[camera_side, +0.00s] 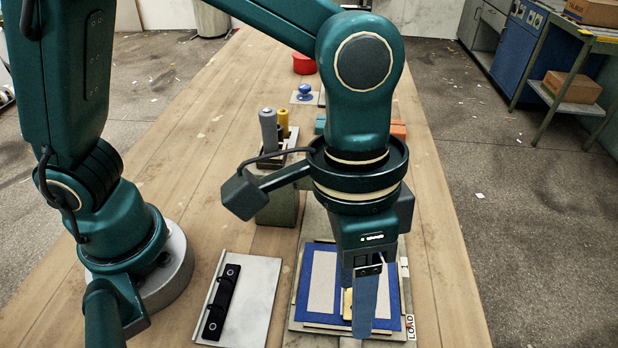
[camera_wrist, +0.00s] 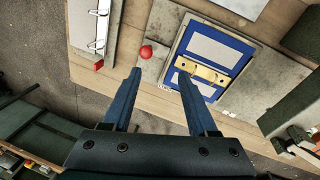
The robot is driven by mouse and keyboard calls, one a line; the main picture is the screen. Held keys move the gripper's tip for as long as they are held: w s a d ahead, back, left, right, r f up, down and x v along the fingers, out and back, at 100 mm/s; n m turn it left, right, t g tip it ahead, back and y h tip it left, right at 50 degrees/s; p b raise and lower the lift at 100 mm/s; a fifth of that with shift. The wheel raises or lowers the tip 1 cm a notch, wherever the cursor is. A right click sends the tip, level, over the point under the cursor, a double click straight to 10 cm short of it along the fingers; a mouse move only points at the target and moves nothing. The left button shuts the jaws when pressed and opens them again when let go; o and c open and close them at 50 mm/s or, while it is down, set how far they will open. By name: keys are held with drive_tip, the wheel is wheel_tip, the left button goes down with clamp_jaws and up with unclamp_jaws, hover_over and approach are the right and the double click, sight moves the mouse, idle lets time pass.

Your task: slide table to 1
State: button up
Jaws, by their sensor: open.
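The table appears to be the flat layered plate (camera_side: 297,312) under a blue-bordered piece with pale grey panels (camera_side: 322,282), at the front of the bench. A red and white LOAD label (camera_side: 410,328) is at its right edge. In the wrist view the blue piece (camera_wrist: 181,48) lies right of centre, with a brass bar (camera_wrist: 203,70) across it. My gripper (camera_side: 362,310) hangs over the piece in the side view, hiding part of it. In the wrist view my gripper (camera_wrist: 159,75) is open and empty, its right fingertip near the bar. I cannot read a 1 mark.
A red ball-shaped knob (camera_wrist: 146,51) shows near the left finger. A metal plate with a black bar (camera_side: 221,302) lies left of the table. Grey and yellow upright handles (camera_side: 269,131), a blue knob (camera_side: 305,90) and a red bowl (camera_side: 304,64) stand farther back. Bench to the left is partly clear.

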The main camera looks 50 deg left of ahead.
drive_tip(key=d+f, duration=0.1)
drive_tip(key=s+d+f, duration=0.1)
drive_tip(key=shift+s+d+f+m+g, duration=0.15)
drive_tip(key=shift+s+d+m+g, duration=0.1)
drive_tip(key=shift+d+m+g, duration=0.05)
drive_tip(key=shift+x, duration=2.35)
drive_tip(key=shift+a, duration=0.1)
clamp_jaws()
